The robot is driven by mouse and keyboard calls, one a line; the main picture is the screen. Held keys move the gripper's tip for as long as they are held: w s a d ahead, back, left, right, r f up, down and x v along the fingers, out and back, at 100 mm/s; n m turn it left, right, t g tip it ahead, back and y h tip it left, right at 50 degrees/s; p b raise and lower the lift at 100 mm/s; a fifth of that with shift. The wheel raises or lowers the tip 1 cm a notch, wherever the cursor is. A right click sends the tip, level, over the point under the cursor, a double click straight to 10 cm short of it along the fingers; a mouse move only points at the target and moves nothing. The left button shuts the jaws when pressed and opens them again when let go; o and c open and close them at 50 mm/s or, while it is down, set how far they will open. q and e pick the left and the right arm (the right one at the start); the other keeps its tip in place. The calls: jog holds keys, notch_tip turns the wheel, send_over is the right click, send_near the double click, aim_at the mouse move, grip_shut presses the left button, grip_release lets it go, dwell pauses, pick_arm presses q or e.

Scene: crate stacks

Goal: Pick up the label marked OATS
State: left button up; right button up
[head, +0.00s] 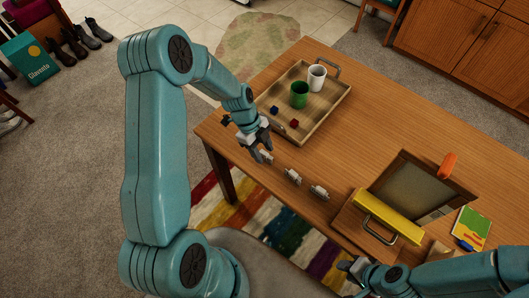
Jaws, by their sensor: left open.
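Three small pale items lie in a row near the table's front edge: one (266,157) at my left gripper, one (292,177) in the middle and one (319,192) to the right. They may be labels, but any writing is too small to read, so I cannot tell which is marked OATS. My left gripper (262,150) is open, pointing down at the leftmost item; whether it touches it is unclear. My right gripper (348,267) is low in the view, in front of the table, and its jaws are too small to judge.
A wooden tray (335,107) holds a green cup (299,95), a white cup (317,78) and small blue and red cubes. An open box (405,165), a yellow bar-like object (388,217), an orange object (447,165) and a booklet (471,228) occupy the right. The table's middle is clear.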

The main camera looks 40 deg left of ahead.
pick_arm(q)
jog(key=shift+x, duration=0.85)
jog(key=shift+r, duration=0.1)
jog(key=c, duration=0.4)
grip_shut()
